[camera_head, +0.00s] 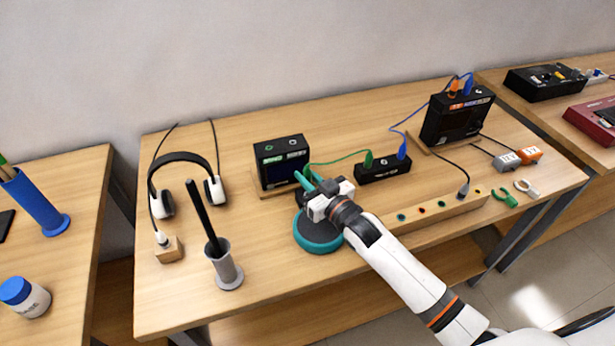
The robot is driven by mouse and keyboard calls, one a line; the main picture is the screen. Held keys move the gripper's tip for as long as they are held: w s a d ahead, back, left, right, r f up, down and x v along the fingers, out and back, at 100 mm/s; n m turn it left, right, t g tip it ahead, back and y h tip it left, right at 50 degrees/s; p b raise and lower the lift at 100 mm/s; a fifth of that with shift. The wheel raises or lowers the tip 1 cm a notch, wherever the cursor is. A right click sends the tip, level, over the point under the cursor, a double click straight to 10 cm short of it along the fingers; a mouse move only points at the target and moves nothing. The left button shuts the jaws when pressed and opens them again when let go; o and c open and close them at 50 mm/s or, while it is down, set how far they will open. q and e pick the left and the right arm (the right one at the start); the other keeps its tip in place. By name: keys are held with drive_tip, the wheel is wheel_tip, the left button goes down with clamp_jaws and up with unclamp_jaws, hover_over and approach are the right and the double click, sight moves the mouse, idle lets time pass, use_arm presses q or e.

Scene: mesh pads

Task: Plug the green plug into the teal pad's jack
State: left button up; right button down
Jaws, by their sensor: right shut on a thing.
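The teal pad (318,243), a round dark disc with a teal rim, lies on the middle table. My right gripper (309,181) is above its far edge and covers part of it. The gripper is shut at the loose end of a green cable (338,160), on the green plug there; the fingers hide most of that plug. The cable's other end is a green connector (369,159) standing in a small black box (383,170). I cannot make out the pad's jack. My left gripper is not in view.
A black device (281,161) stands just behind the gripper. Headphones (180,160) and a grey cup (226,271) with a black stick are left. A wooden strip with holes (432,212), a larger black device (455,118) and clips (504,197) are right.

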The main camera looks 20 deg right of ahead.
sight(308, 167)
idle(0.3)
drive_tip(key=shift+f+b, duration=1.1)
drive_tip(key=shift+f, duration=0.85)
drive_tip(key=c, duration=1.3)
unclamp_jaws()
drive_tip(key=shift+o, duration=0.2)
drive_tip(key=shift+r, duration=0.1)
wheel_tip(308, 167, up, 10)
drive_tip(key=shift+c, duration=0.3)
